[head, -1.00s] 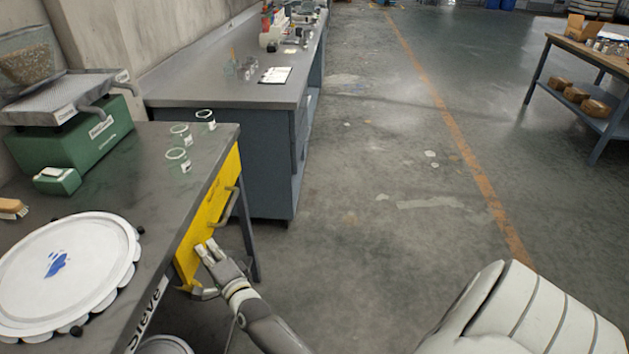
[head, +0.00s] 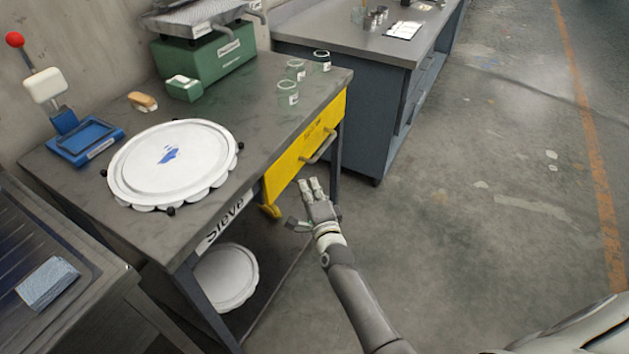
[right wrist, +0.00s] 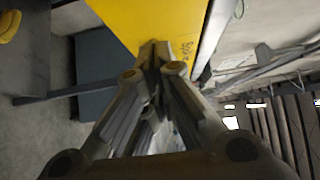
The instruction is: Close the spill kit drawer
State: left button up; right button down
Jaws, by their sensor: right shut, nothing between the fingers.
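The spill kit drawer has a yellow front (head: 290,163) with a grey bar handle (head: 319,147), under the near edge of the grey bench (head: 262,110). In the head view its front looks about level with the bench edge; I see no clear gap. My right gripper (head: 310,184) is shut and empty, just in front of and below the drawer front, near its handle. In the right wrist view, the shut fingers (right wrist: 155,52) point at the yellow panel (right wrist: 150,22); whether they touch it is unclear. My left gripper is not in view.
A second grey bench (head: 345,38) stands behind. The floor (head: 470,230) to the right is open.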

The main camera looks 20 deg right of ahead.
jog(key=s+a, duration=0.1)
jog(key=s, duration=0.8)
jog(key=s+a+f+n+g+y, duration=0.1)
jog(key=s+f+n+g, duration=0.4)
jog(key=f, duration=0.6)
jog(key=s+a+f+n+g+y, duration=0.1)
jog(key=s+a+f+n, duration=0.15)
jog(key=s+f, duration=0.55)
jog(key=s+a+f+n+g+y, duration=0.1)
jog(key=s+f+n+g, duration=0.3)
jog(key=f, duration=0.9)
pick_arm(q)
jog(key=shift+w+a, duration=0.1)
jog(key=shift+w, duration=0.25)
pick_arm(e)
jog(key=s+d+f+n+g, duration=0.2)
jog(key=s+f+n, duration=0.1)
jog(key=s, duration=0.6)
jog(key=s+d+f+n+g+h, duration=0.1)
jog(key=s+d+f+n+g, duration=0.1)
jog(key=s+f, duration=0.4)
jog(key=s+d+f+n+g, duration=0.3)
jog(key=s+f+n, duration=0.1)
jog(key=s, duration=1)
jog(key=shift+d+f+n+h, duration=0.15)
jog(key=shift+f+n+h, duration=0.25)
jog(key=shift+n, duration=0.15)
